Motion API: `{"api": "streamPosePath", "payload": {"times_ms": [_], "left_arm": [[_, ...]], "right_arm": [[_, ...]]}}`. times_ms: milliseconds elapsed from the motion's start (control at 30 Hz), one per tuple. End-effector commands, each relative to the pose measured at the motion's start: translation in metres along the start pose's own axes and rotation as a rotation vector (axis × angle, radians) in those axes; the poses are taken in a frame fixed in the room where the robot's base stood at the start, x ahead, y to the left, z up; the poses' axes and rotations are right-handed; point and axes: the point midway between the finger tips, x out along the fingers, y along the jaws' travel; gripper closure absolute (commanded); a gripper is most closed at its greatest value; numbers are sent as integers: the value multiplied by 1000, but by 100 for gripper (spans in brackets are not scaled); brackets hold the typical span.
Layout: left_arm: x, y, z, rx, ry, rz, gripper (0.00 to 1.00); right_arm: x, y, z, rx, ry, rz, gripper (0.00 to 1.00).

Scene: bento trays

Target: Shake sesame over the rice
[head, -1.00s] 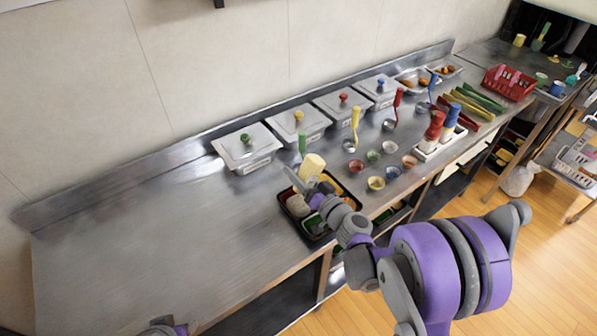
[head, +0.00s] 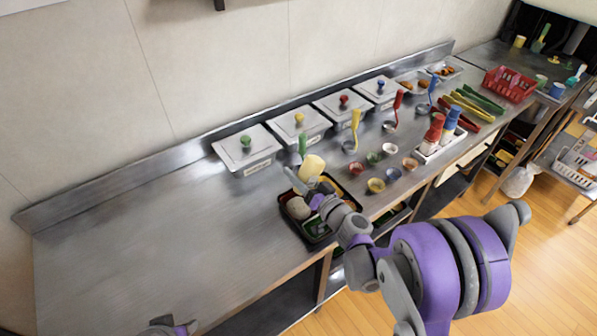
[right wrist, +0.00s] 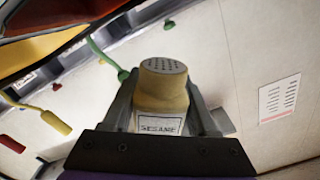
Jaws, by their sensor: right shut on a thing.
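My right gripper (head: 301,181) is shut on a pale yellow sesame shaker (head: 312,167), held tilted above a black bento tray (head: 312,240). In the right wrist view the shaker (right wrist: 162,95) sits between the fingers (right wrist: 165,118), with a grey perforated cap and a label reading SESAME. White rice (head: 298,207) shows in the tray's left compartment. The gripper and arm hide part of the tray. I cannot make out any sesame on the rice. A bit of my left arm shows at the bottom edge, but not its fingers.
Lidded steel containers (head: 247,150) line the back of the counter. A green-handled ladle (head: 303,143) stands just behind the shaker. Small bowls (head: 376,185) and a holder with red and blue bottles (head: 437,148) are to the right. The counter's left side (head: 150,220) is clear.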

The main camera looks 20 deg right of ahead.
Motion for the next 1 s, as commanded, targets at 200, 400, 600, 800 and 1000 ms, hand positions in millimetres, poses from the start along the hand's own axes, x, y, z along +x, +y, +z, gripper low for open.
{"api": "streamPosePath", "payload": {"times_ms": [200, 400, 600, 800, 1000], "left_arm": [[3, 0, 2, 0, -2, 0, 54], [-3, 0, -2, 0, 2, 0, 54], [-18, 0, -15, 0, 11, 0, 54], [-20, 0, -17, 0, 12, 0, 54], [-21, 0, -17, 0, 12, 0, 54]], "right_arm": [[0, 2, 4, 0, 0, -1, 53], [0, -3, -4, -1, 1, -1, 53], [1, -14, -24, -2, 1, -1, 53], [0, -16, -27, 0, 0, 0, 53], [0, -17, -27, 0, 0, 0, 53]]}}
